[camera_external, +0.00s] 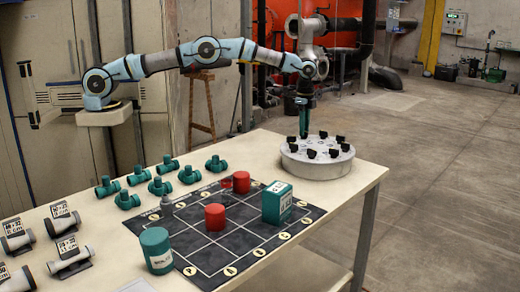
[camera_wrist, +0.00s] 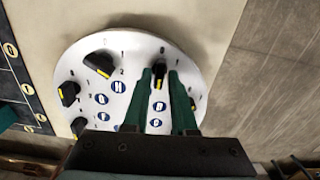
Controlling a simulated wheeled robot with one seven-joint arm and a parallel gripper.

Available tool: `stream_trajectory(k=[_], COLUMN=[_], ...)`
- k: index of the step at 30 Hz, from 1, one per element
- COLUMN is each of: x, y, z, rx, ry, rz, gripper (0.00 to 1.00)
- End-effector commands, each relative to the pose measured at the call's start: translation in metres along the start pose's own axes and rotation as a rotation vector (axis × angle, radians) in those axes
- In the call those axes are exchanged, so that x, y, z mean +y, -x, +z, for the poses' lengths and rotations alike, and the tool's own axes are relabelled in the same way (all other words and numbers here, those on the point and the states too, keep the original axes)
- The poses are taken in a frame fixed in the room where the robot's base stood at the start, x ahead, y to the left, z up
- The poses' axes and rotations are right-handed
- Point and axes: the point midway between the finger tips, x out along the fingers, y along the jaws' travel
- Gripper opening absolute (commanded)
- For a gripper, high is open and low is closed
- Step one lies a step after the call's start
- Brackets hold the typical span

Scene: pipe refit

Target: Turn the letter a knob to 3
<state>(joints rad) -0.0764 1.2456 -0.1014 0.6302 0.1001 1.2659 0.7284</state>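A round white dial plate (camera_wrist: 135,48) carries several black knobs with yellow pointer marks and blue letter discs; the letters are too small to read surely. In the external view the grey-white plate (camera_external: 317,168) stands on the table's far right end. My gripper (camera_wrist: 160,75) points down at the plate, its two green fingers either side of one black knob (camera_wrist: 159,70) near the rim, with small gaps showing. In the external view my gripper (camera_external: 304,122) is just above the plate's knobs. Another knob (camera_wrist: 100,64) sits to the left, and one (camera_wrist: 193,103) to the right, partly behind a finger.
The table (camera_external: 250,150) also holds a dark grid mat (camera_external: 215,258) with red cylinders (camera_external: 215,217), a green box (camera_external: 277,203) and a green canister (camera_external: 156,250). Several green pipe fittings (camera_external: 160,186) and grey pipe pieces (camera_external: 70,255) lie left. The table's right edge is close to the plate.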

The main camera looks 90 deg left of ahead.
Motion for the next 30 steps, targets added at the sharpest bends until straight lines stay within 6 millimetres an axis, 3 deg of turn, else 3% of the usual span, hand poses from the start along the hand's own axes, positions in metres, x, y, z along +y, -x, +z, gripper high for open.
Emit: stream_trajectory(k=[5, 16, 30], x=[0.000, 0.000, 0.000], y=[-0.001, 0.008, 0.093], z=[0.000, 0.000, -0.001], rx=[-0.001, 0.000, 0.000], ry=[0.000, 0.001, 0.000], rz=[0.001, -0.001, -0.001], gripper=[0.45, 0.45, 0.45])
